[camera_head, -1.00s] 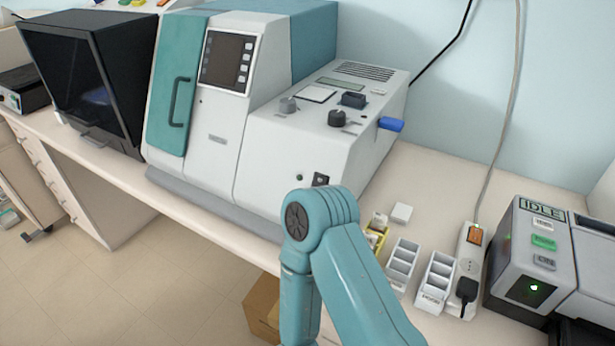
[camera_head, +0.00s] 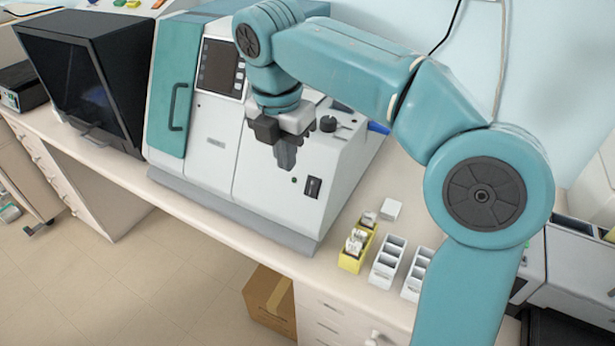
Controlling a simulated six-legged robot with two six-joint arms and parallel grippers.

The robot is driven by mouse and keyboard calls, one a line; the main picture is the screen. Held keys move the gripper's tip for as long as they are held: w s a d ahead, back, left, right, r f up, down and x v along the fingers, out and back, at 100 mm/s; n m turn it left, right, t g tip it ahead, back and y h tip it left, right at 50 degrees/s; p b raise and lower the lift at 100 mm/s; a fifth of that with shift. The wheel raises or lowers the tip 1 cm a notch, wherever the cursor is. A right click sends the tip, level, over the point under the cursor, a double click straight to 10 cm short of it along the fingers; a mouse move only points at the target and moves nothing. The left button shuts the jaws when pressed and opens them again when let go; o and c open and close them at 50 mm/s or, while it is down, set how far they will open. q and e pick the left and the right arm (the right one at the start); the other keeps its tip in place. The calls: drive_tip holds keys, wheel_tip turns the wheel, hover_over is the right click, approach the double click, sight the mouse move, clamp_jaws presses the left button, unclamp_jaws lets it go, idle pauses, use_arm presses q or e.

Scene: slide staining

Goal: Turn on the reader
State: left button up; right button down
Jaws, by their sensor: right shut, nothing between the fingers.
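A large white and teal bench machine (camera_head: 218,135) stands at the back of the bench; no label reads "reader". Its screen (camera_head: 221,68) is dark. A black rocker switch (camera_head: 313,187) sits low on the front of its right section, with a small dark green spot (camera_head: 294,180) to the left. My right gripper (camera_head: 286,163) is shut and empty. It points down before that section, above and left of the switch; I cannot tell whether it touches. My right arm hides part of the machine's top. My left gripper is not in view.
A yellow rack (camera_head: 355,247) and white racks (camera_head: 387,262) stand on the bench at right, beside a small white block (camera_head: 391,209). A black-fronted cabinet (camera_head: 85,75) is at left. A cardboard box (camera_head: 268,300) sits on the floor. My arm mostly covers the right-hand device.

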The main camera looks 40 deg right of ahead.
drive_tip(key=shift+s+d+r, duration=0.2)
drive_tip(key=shift+s+r, duration=0.1)
drive_tip(key=shift+r, duration=0.2)
drive_tip(key=shift+s+d+r, duration=0.15)
drive_tip(key=shift+s+r, duration=0.1)
drive_tip(key=shift+r, duration=0.2)
drive_tip(key=b, duration=0.2)
approach(312, 187)
drive_tip(key=s+a+f, duration=0.1)
drive_tip(key=a+f, duration=0.3)
drive_tip(key=f, duration=0.1)
drive_tip(key=d+f, duration=0.1)
drive_tip(key=d+f+p, duration=0.1)
drive_tip(key=shift+w+d, duration=0.25)
drive_tip(key=shift+w, duration=0.05)
drive_tip(key=shift+d+f, duration=0.2)
